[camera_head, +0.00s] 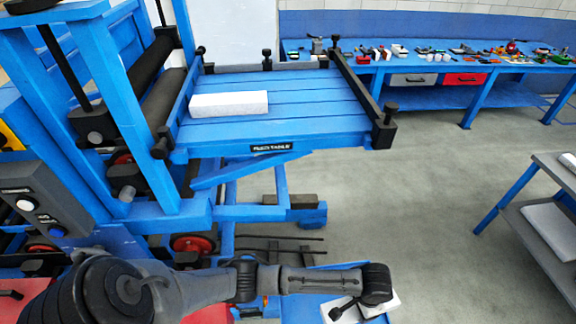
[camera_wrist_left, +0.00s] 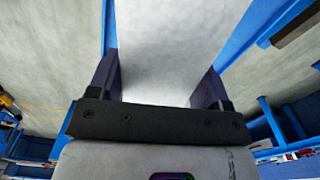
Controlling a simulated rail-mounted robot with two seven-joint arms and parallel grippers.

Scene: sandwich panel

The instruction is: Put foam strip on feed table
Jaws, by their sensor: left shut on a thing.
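The blue slatted feed table (camera_head: 300,130) stands at the upper middle of the head view, with black rails and posts around its edges. One white foam strip (camera_head: 229,104) lies flat on its left part, near the rollers. My left arm reaches across the bottom of the head view. My left gripper (camera_head: 350,304) is low at the bottom, in front of and below the feed table. In the left wrist view its two fingers (camera_wrist_left: 157,84) are shut on a pale foam strip (camera_wrist_left: 165,45), which extends away between them. In the head view this held strip (camera_head: 381,305) is partly hidden by my wrist.
Black rollers (camera_head: 164,100) in a blue frame stand left of the feed table. A blue surface (camera_head: 310,308) lies under my left gripper. A grey shelf (camera_head: 540,225) stands at the right. A workbench (camera_head: 430,68) with tools is at the back. Open floor lies between.

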